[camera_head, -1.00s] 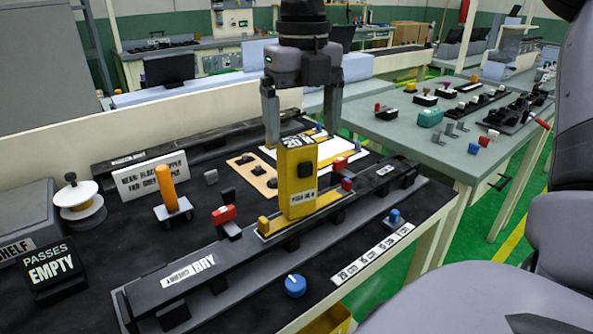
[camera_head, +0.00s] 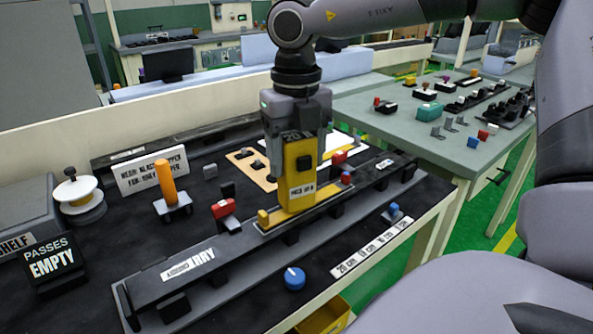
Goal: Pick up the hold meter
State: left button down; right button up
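The hold meter looks to be the upright yellow block (camera_head: 300,187) with a dark square and a white label on its face. It stands on the long dark rail on the bench, and its top is marked "20 N". My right gripper (camera_head: 297,150) points down over it, with its fingers at the left and right sides of the block's upper part. Whether the fingers press on the block cannot be told. The block is upright and seems to rest on its yellow base strip. My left gripper is not in view.
Nearby stand an orange post (camera_head: 166,183), a white spool (camera_head: 76,190), a blue knob (camera_head: 294,278) and a "PASSES EMPTY" sign (camera_head: 51,262). A grey-green table (camera_head: 400,128) stands at the right.

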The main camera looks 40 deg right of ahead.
jog(key=shift+r, duration=0.15)
notch_tip(320, 180, up, 20)
jog(key=p, duration=0.2)
dwell(0.5)
